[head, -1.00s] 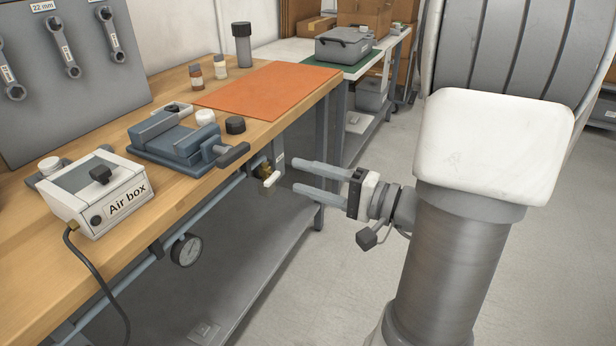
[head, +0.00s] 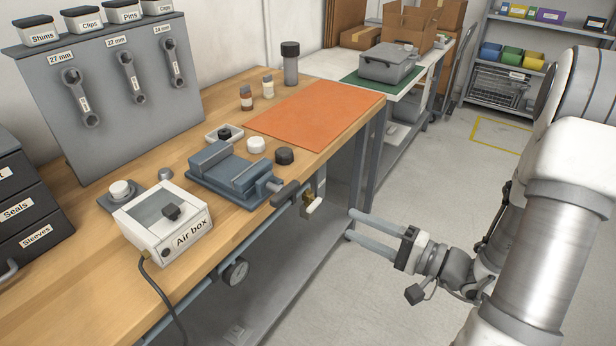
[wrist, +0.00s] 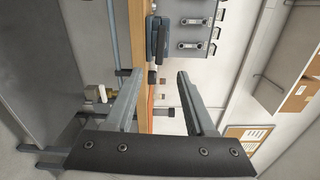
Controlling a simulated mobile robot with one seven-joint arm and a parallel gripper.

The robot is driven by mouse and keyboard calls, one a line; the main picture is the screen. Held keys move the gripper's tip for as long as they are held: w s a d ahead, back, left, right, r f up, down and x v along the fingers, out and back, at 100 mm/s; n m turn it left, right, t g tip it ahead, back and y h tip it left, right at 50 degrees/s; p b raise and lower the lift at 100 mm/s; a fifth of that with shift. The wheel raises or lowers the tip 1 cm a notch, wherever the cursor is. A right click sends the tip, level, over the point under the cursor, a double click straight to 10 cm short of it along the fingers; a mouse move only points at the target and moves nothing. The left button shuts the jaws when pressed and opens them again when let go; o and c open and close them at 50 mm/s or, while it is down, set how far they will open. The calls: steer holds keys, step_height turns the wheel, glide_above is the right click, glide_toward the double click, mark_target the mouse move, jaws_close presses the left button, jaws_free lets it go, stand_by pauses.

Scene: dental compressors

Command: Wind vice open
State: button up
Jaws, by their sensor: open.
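The blue-grey vice (head: 222,170) sits on the wooden bench near its front edge. Its dark handle (head: 286,193) sticks out past the edge on a short screw. A channel shows between the jaws; its exact width is hard to tell. My gripper (head: 350,226) is open and empty, in the air off the bench front, right of the handle and lower in the head view, not touching it.
The air box (head: 165,222) stands left of the vice. A black knob (head: 285,156) and white knob (head: 256,145) lie behind it. A brass valve (head: 312,200) and gauge (head: 236,270) hang below the bench edge. An orange mat (head: 318,115) lies farther back. Floor at right is clear.

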steer(key=shift+a, duration=0.15)
glide_toward(288, 196)
steer(key=x, duration=1)
steer(key=shift+w+a, duration=0.1)
steer(key=shift+w, duration=0.05)
jaws_close()
